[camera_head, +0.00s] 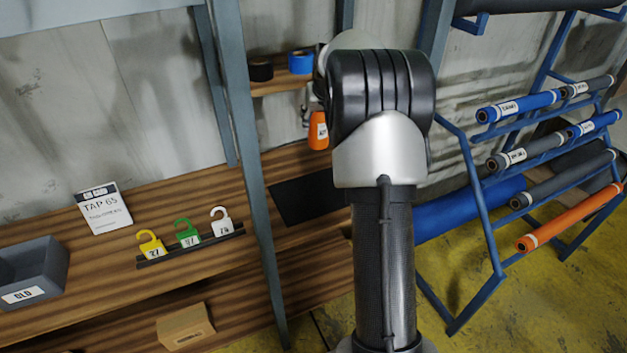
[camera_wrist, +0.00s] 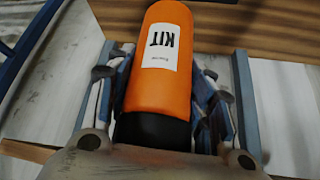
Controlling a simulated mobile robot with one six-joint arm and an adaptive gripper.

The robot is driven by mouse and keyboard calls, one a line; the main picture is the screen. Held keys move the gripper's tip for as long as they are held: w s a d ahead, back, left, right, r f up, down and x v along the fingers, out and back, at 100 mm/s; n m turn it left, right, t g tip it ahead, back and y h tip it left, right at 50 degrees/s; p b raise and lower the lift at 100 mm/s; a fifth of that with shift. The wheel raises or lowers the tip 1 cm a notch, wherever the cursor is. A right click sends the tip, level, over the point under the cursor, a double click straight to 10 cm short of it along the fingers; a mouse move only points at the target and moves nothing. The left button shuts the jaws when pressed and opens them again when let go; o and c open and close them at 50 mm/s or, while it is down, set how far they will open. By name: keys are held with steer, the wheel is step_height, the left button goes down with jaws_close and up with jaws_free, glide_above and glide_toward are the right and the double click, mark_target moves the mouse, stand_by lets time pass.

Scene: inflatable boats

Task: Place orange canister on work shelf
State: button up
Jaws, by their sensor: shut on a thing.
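The orange canister (camera_wrist: 172,90), with a white label reading KIT and a black end, lies between the fingers of my gripper (camera_wrist: 160,78) in the wrist view. My gripper is shut on it, with one finger on each side. In the head view the canister (camera_head: 318,131) shows beside my arm, above the wooden work shelf (camera_head: 180,218), near a black mat (camera_head: 300,202). My arm hides most of the gripper there. The canister appears apart from the shelf, but the exact gap cannot be told.
A blue post (camera_head: 250,160) stands left of the canister. A small upper shelf (camera_head: 280,85) holds blue and black tape rolls. Numbered tags (camera_head: 187,235), a sign (camera_head: 104,210) and a grey bin (camera_head: 35,272) stand left. A rack of rolls (camera_head: 485,215) stands right.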

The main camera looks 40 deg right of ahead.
steer(key=shift+w+d+f, duration=0.1)
step_height(320, 180, down, 20)
steer(key=b, duration=0.5)
steer(key=shift+r, duration=0.25)
steer(key=shift+f, duration=0.15)
steer(key=o, duration=1.2)
steer(key=shift+r, duration=0.2)
steer(key=p+v, duration=0.2)
steer(key=v, duration=1)
